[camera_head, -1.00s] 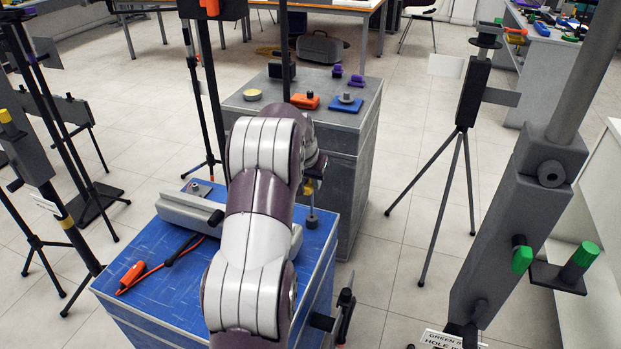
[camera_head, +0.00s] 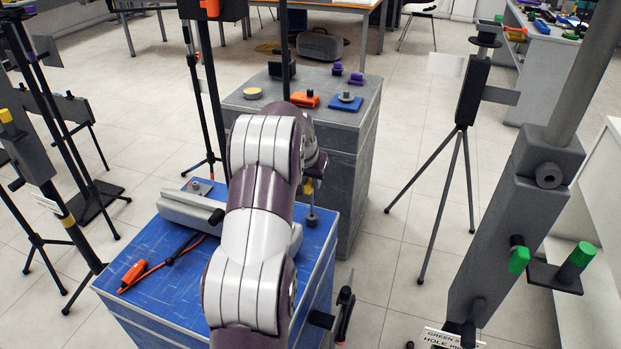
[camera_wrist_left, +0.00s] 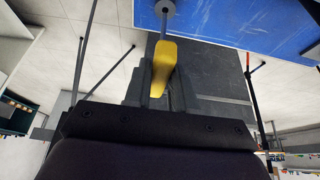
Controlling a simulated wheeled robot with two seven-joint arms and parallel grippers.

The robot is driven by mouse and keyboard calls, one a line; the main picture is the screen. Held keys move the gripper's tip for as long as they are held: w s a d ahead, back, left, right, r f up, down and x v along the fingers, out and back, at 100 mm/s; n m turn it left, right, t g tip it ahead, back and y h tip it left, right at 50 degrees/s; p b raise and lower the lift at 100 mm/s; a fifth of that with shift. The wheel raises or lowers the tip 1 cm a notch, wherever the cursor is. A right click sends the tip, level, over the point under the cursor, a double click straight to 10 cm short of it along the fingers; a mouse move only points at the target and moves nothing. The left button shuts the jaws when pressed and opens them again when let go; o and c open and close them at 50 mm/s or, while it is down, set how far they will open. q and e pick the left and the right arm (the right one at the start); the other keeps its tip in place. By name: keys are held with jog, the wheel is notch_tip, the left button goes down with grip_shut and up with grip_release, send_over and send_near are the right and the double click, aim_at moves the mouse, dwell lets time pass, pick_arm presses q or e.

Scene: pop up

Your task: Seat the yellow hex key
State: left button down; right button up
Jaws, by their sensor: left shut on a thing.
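The yellow hex key (camera_wrist_left: 164,62) is gripped between the fingers of my left gripper (camera_wrist_left: 160,88) in the left wrist view. Its yellow handle sticks out past the fingers, and a thin shaft leads to a small round grey piece (camera_wrist_left: 165,8). In the head view my left arm hides most of the gripper. A bit of the yellow handle (camera_head: 309,187) shows beside the arm, with the shaft pointing down to the round grey piece (camera_head: 312,220) over the right side of the blue-topped cabinet (camera_head: 205,275). I cannot tell whether the piece touches the top. My right gripper is not in view.
A grey vise-like block (camera_head: 190,207) and an orange-handled tool (camera_head: 133,276) lie on the blue top. Behind stands a grey cabinet (camera_head: 350,135) with small orange, blue and purple parts. A tripod stand (camera_head: 470,100) and a large slanted grey post (camera_head: 520,200) stand right.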

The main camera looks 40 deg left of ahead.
pick_arm(q)
jog(key=shift+f, duration=0.15)
jog(key=shift+f+b, duration=1)
jog(key=shift+f, duration=0.95)
jog(key=c, duration=0.8)
grip_release()
jog(key=shift+c, duration=0.2)
jog(key=shift+r, duration=0.1)
jog(key=p+v, duration=0.2)
jog(key=v, duration=1)
jog(key=shift+s+r, duration=0.2)
